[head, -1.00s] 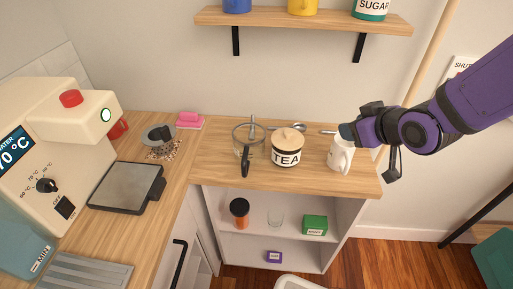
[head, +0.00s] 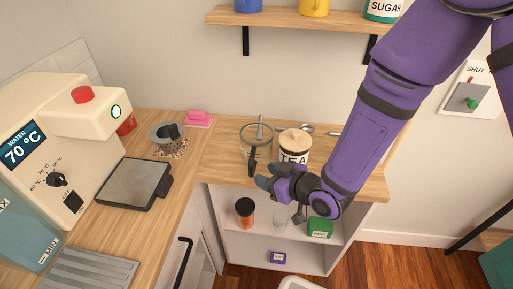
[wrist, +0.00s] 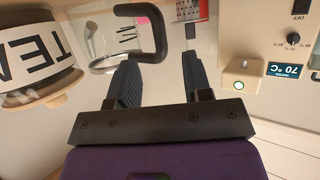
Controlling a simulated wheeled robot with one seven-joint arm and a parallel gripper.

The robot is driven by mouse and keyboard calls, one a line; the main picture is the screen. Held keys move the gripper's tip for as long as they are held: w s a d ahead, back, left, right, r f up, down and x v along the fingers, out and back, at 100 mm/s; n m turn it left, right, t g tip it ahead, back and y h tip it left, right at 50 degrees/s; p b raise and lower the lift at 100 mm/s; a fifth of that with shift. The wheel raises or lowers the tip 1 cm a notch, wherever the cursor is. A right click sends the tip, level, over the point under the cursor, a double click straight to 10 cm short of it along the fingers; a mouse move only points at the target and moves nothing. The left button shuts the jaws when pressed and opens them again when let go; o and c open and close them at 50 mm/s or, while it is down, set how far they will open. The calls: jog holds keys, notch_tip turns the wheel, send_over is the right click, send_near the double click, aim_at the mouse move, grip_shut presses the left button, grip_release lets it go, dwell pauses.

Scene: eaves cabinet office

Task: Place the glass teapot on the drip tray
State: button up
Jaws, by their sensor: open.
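The glass teapot (head: 257,134) is a clear vessel with a black handle (head: 253,160), standing on the wooden counter left of the TEA jar. In the wrist view the teapot (wrist: 108,38) lies ahead of my fingers, with its black handle (wrist: 158,38) close to the fingertips. My gripper (head: 263,182) is open and empty, just in front of the handle at the counter's front edge; its fingers (wrist: 160,65) show apart. A grey ribbed tray (head: 90,270), which looks like the drip tray, lies at the lower left.
The TEA jar (head: 294,143) stands close right of the teapot. A cream water machine (head: 60,130) and a flat grey plate (head: 130,183) are to the left. A pink block (head: 198,118) lies at the back. Shelves below hold an orange-and-black container (head: 244,212) and green box (head: 320,227).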

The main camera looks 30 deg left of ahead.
aim_at(251, 169)
jog(key=shift+x, duration=3.35)
grip_shut()
